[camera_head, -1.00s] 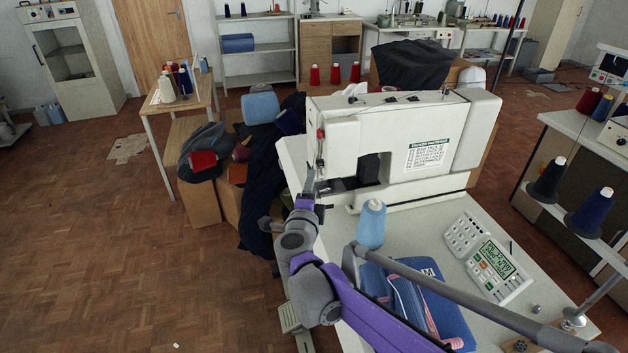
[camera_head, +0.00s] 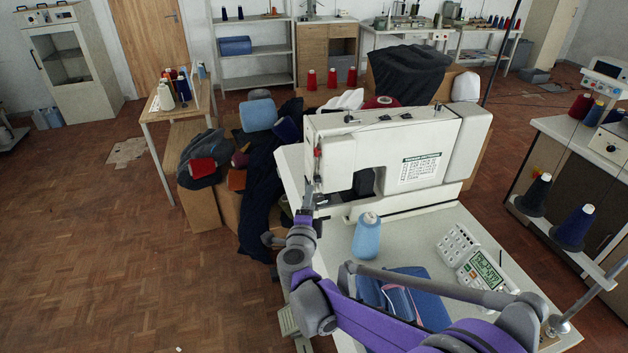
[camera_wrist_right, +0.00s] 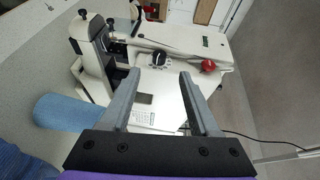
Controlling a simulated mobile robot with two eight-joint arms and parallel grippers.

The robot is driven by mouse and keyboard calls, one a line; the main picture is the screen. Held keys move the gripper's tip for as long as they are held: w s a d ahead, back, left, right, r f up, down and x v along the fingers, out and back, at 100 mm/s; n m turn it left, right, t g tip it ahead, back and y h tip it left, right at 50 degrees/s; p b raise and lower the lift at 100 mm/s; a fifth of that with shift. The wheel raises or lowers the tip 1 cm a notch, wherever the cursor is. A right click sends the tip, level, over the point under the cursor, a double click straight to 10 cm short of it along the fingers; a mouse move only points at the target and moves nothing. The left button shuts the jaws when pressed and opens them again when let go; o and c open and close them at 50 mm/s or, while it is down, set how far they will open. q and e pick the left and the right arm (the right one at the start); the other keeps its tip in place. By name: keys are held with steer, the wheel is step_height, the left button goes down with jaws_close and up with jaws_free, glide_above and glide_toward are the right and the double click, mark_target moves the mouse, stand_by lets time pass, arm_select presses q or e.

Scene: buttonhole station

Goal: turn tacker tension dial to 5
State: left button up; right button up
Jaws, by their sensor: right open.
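The tacker is a white machine (camera_head: 340,130) on a pale work table, with a printed label on its side. In the right wrist view its white body (camera_wrist_right: 140,70) lies ahead of my fingers. A black round dial (camera_wrist_right: 160,57) shows on the machine face, beyond and between my fingertips; its numbers are too small to read. A red knob (camera_wrist_right: 207,65) sits to its right. My right gripper (camera_wrist_right: 158,78) is open and empty, apart from the dial. In the head view my right gripper (camera_head: 308,186) is at the machine's left end, where the dial is not visible. My left gripper is not in view.
A light blue thread cone (camera_head: 367,237) stands on the table in front of the machine. Dark fabric (camera_head: 262,190) and boxes are left of the table.

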mark_target(315, 182)
steer(key=p+x, duration=0.1)
steer(key=x, duration=0.6)
steer(key=shift+w+d+r, duration=0.1)
steer(key=shift+w, duration=0.25)
steer(key=shift+w+d+p, duration=0.1)
steer(key=shift+w+p, duration=0.25)
steer(key=shift+w, duration=0.15)
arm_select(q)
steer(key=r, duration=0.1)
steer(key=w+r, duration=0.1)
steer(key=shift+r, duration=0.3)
arm_select(e)
jaws_close()
